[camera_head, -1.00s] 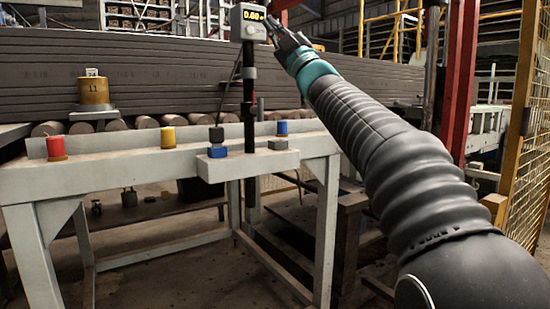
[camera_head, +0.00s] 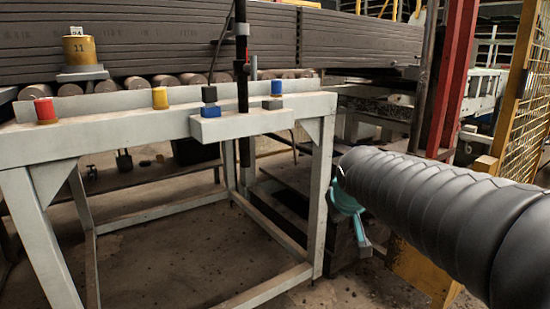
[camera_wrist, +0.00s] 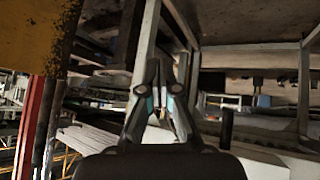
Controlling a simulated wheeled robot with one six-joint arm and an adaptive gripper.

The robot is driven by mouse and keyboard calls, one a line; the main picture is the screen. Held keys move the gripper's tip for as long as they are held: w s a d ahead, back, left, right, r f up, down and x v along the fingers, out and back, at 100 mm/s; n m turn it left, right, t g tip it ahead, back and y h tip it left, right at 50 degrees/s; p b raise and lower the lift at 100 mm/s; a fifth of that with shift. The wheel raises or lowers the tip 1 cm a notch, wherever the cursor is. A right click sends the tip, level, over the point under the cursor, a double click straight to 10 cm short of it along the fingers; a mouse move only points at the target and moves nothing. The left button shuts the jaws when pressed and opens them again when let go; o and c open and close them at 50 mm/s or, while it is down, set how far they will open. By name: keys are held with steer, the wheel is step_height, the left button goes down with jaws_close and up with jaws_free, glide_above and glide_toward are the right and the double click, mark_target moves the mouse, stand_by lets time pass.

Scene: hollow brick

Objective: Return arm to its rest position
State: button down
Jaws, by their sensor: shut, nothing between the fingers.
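My gripper (camera_wrist: 157,66) shows in the wrist view with its two fingers drawn together at the tips and nothing between them. In the head view my dark ribbed arm reaches in from the right edge, low beside the right end of the grey steel bench (camera_head: 100,138). Its teal wrist part hangs down just right of the bench's front right leg. The wrist view is tilted and looks past the fingers at dark framing and pale beams.
The bench carries a red button (camera_head: 45,110), a yellow button (camera_head: 160,98), black and blue knobs (camera_head: 209,97) and a blue button (camera_head: 277,88). A brass weight (camera_head: 79,48) stands behind. A yellow mesh guard (camera_head: 520,95) and red post (camera_head: 459,75) stand at right.

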steer(key=s+d+f+m+g, duration=0.1)
steer(key=s+f, duration=0.3)
steer(key=s, duration=0.8)
steer(key=s+d+f+m+g, duration=0.1)
steer(key=s+f, duration=0.4)
steer(key=s, duration=0.7)
steer(key=shift+f+g+y, duration=0.3)
steer(key=shift+g, duration=0.1)
steer(key=shift+s, duration=0.1)
